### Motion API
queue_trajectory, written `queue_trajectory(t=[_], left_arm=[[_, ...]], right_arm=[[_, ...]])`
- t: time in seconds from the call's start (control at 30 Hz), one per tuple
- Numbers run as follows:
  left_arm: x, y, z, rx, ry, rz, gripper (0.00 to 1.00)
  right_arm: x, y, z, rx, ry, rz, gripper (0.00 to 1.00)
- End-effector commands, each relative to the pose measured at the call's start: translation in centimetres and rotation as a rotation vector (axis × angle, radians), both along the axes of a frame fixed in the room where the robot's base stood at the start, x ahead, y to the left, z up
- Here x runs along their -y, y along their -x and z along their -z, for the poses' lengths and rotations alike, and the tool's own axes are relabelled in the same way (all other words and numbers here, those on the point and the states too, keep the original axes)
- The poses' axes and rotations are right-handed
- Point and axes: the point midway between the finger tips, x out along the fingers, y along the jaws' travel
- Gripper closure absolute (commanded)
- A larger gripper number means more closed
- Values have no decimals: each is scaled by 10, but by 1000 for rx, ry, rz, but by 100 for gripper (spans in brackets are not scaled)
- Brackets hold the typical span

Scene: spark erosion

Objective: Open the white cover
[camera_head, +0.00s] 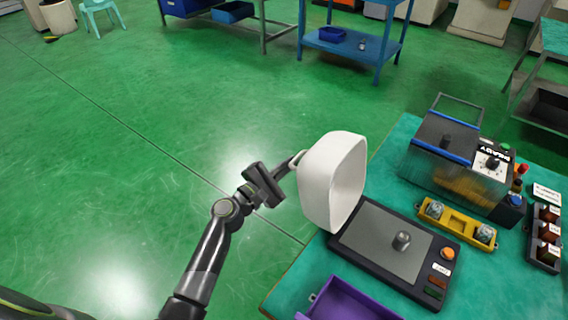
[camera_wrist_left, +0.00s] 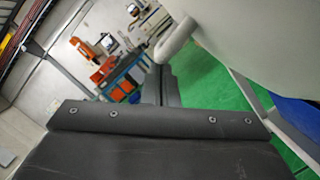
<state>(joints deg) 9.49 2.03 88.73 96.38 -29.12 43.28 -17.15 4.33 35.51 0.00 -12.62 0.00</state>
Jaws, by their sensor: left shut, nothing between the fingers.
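The white cover (camera_head: 333,180) stands raised on its edge at the left side of a dark flat device (camera_head: 385,247), its hollow side facing right. In the left wrist view the handle (camera_wrist_left: 176,38) and part of the cover (camera_wrist_left: 235,35) show close to the finger. Whether finger and handle touch, I cannot tell. My right gripper is not in view.
The device is on a green-topped table (camera_head: 300,277). A purple tray (camera_head: 345,302) sits in front of it. A yellow holder (camera_head: 457,225) and a transparent-walled box (camera_head: 455,165) stand to the right. The floor left of the table is clear.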

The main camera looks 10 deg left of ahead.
Motion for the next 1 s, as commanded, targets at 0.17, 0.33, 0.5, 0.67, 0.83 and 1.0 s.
queue_trajectory(t=[0.17, 0.33, 0.5, 0.67, 0.83, 1.0], left_arm=[[0, 0, 0, 0, 0, 0, 100], [5, 2, -14, 22, -47, 0, 100], [15, 7, -31, 59, -137, 0, 100], [20, 8, -34, 73, -180, 0, 100], [20, 8, -33, 74, -181, 0, 100], [20, 8, -33, 74, -181, 0, 100]], right_arm=[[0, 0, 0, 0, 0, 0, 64], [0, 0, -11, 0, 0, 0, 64], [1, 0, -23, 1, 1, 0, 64], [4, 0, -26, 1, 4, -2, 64], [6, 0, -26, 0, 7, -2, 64], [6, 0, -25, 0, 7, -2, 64]])
